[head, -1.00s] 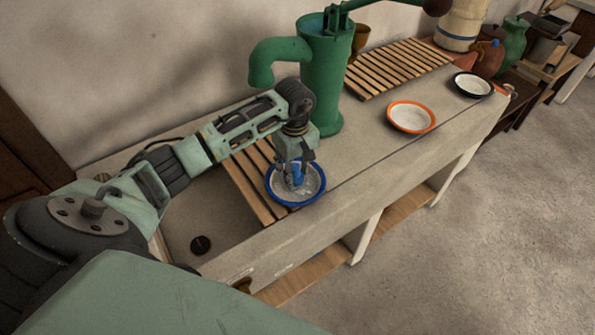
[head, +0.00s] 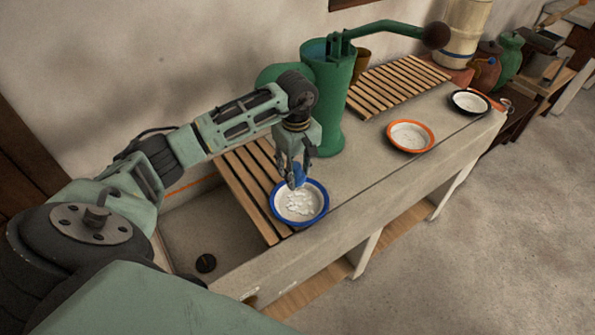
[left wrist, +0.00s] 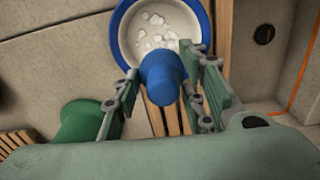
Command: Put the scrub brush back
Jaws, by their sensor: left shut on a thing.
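My left gripper (head: 297,181) is shut on a blue thing, which I take to be the scrub brush (head: 300,174). In the left wrist view the rounded blue end of the scrub brush (left wrist: 161,78) shows between the fingers; its bristles are hidden. The gripper points down and holds it over the back edge of a white dish with a blue rim (head: 325,206), apparently clear of it. White foam-like bits (head: 299,203) lie in this dish. My right gripper is not in view.
The blue-rimmed dish stands partly on a slatted wooden rack (head: 236,180) across the sink (head: 188,222). A green hand pump (head: 330,110) rises close behind the gripper. An orange-rimmed dish (head: 410,134) and a black-rimmed dish (head: 469,102) stand farther right, with clear counter between.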

